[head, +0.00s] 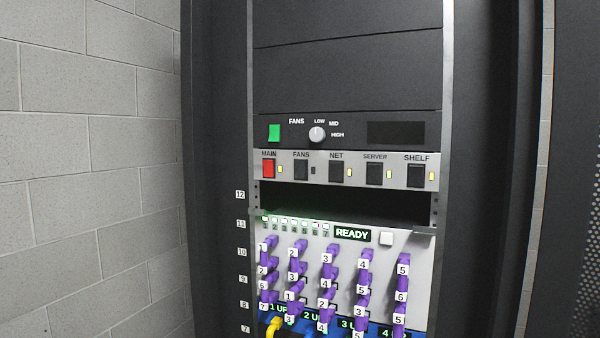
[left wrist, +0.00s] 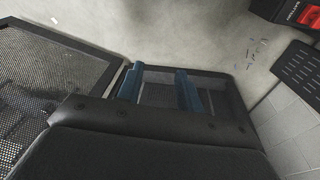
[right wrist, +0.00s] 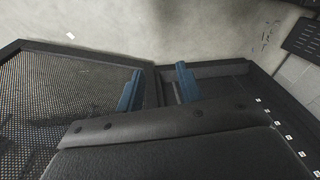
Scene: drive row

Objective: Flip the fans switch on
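The FANS switch (head: 301,169) is a dark rocker on the light grey switch strip (head: 390,157) in the head view, second from the left. The small indicator (head: 313,170) beside it is dark, while those beside the other switches are pale yellow. The red MAIN switch (head: 268,169) is to its left and the dark NET switch (head: 336,173) to its right. My left gripper (left wrist: 159,88) is open and empty in the left wrist view. My right gripper (right wrist: 158,86) is open and empty in the right wrist view. Neither gripper shows in the head view.
Above the strip is a fan panel with a round knob (head: 317,134) and a green button (head: 274,132). Below are an empty slot (head: 345,199) and a panel of purple cable plugs (head: 331,254). A block wall (head: 90,170) stands left of the rack.

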